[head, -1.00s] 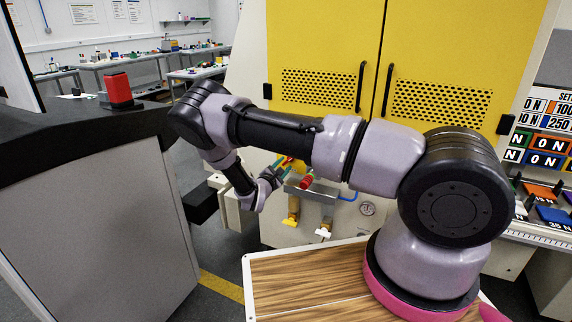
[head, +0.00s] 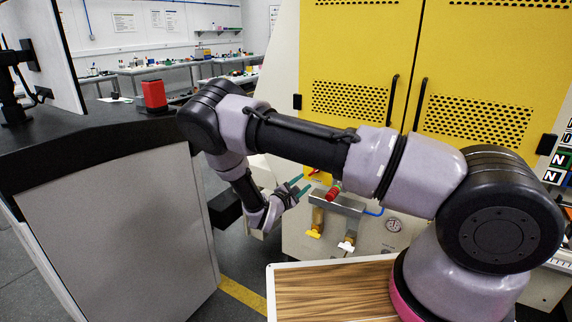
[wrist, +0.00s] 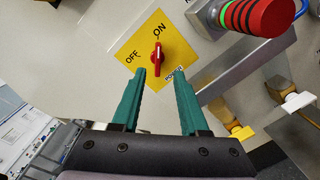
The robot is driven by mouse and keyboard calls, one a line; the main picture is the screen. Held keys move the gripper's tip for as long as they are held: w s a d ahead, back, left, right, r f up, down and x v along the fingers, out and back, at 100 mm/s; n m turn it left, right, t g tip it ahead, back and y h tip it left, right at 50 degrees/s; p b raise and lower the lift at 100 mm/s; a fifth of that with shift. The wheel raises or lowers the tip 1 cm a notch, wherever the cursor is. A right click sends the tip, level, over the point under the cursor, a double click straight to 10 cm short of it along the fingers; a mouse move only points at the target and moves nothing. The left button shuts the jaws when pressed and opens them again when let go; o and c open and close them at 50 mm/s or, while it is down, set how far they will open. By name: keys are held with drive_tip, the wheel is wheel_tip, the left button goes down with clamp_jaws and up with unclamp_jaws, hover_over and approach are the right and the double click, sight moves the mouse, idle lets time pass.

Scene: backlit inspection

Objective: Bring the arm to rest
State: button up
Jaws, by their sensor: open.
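My gripper (head: 300,186) is open and empty, with two green fingers. In the head view it hangs at the end of my bent arm, in front of the yellow cabinet's lower panel. In the wrist view the gripper (wrist: 160,74) points at a red rotary switch (wrist: 158,58) on a yellow plate (wrist: 133,43) marked ON and OFF. The switch's upper end lies towards the ON label. The fingertips show either side of the switch's lower end, apparently short of it. In the head view the plate (head: 320,178) is small and partly hidden.
A red, black and green-ringed knob (wrist: 262,15) sits on a bracket beside the switch. Yellow-handled (head: 313,233) and white-handled (head: 346,245) valves hang below. A grey cabinet (head: 120,225) with a black top and red box (head: 154,95) stands left. Floor shows between the cabinets.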

drive_tip(key=s+d+r+m+g+y, duration=0.1)
drive_tip(key=s+d+r+m+g, duration=0.35)
drive_tip(key=r, duration=0.25)
drive_tip(key=s+d+r+m+g+y, duration=0.1)
drive_tip(key=s+d+r+m+g, duration=0.25)
drive_tip(key=r+m, duration=0.35)
drive_tip(key=s+d+r+m+g+y, duration=0.1)
drive_tip(key=s+d+r+m+g, duration=0.3)
drive_tip(key=r, duration=0.4)
drive_tip(key=s+r+m+t+y, duration=0.5)
drive_tip(key=s+r+y, duration=0.5)
drive_tip(key=s+r, duration=0.9)
wheel_tip(320, 180, up, 3)
drive_tip(key=shift+s+a+r+m, duration=0.2)
drive_tip(key=shift+a+m, duration=0.15)
drive_tip(key=shift+m, duration=0.8)
